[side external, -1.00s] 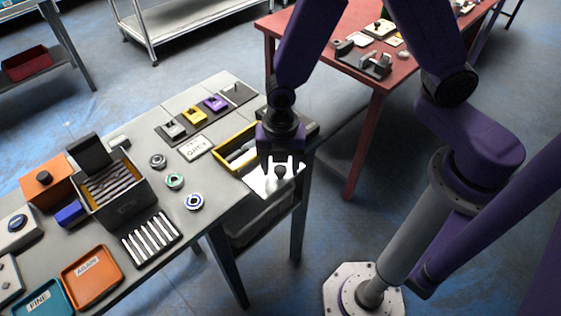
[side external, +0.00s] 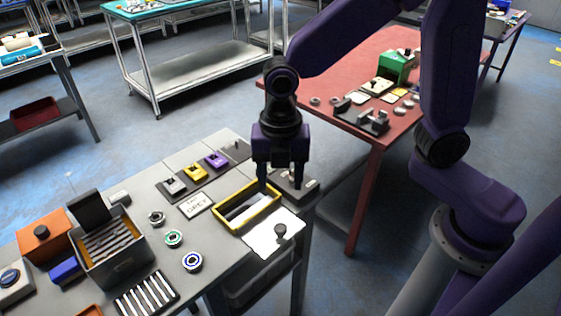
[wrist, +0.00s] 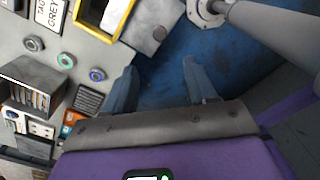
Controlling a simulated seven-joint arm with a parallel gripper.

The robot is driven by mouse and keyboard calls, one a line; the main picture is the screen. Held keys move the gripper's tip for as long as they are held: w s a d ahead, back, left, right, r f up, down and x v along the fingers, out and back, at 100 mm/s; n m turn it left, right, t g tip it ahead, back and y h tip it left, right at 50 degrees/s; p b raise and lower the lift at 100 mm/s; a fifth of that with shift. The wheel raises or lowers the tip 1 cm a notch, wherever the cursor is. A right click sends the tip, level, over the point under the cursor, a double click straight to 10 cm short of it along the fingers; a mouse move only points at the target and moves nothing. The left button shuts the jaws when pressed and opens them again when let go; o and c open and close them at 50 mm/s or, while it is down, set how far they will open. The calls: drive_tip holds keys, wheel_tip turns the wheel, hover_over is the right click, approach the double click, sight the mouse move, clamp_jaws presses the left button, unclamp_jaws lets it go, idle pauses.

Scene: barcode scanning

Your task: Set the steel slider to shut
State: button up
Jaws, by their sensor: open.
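The steel slider (side external: 175,186) is a small grey block on a dark strip at the back of the grey table. It is the nearest in a row with a yellow slider (side external: 194,171) and a purple slider (side external: 215,159). Its position along its track is too small to tell. My gripper (side external: 280,182) points down, open and empty, to the right of the sliders, by the far right end of the yellow-rimmed tray. The wrist view shows its two spread fingers (wrist: 160,80) with blue floor between them. I do not see the steel slider in the wrist view.
The yellow-rimmed tray (side external: 220,226) lies between the sliders and a white plate with a dark knob (side external: 262,243). A TAG GREY card (side external: 187,209), several rings (side external: 174,238) and a slotted dark box (side external: 140,249) stand to the left. A red table (side external: 355,60) is behind.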

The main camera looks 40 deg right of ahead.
drive_tip(key=shift+r, duration=1.6)
drive_tip(key=c, duration=0.4)
drive_tip(key=s+f+n, duration=0.1)
drive_tip(key=s, duration=0.1)
drive_tip(key=s+a+f+n+h, duration=0.1)
drive_tip(key=n, duration=0.1)
drive_tip(key=shift+s+f+h, duration=0.3)
drive_tip(key=shift+s+f, duration=0.05)
clamp_jaws()
drive_tip(key=s+f+n+t+h, duration=0.2)
drive_tip(key=s+f+n+t, duration=0.15)
drive_tip(key=s+n, duration=0.35)
drive_tip(key=n+t+y, duration=0.2)
drive_tip(key=n+t, duration=0.3)
drive_tip(key=n, duration=1)
approach(293, 235)
drive_tip(key=a+f, duration=0.2)
drive_tip(key=shift+w+d+f, duration=0.1)
drive_tip(key=shift+w+d, duration=0.05)
drive_tip(key=shift+w, duration=1)
drive_tip(key=shift+w+d+f, duration=0.1)
drive_tip(key=shift+w+d, duration=0.05)
drive_tip(key=shift+w, duration=0.95)
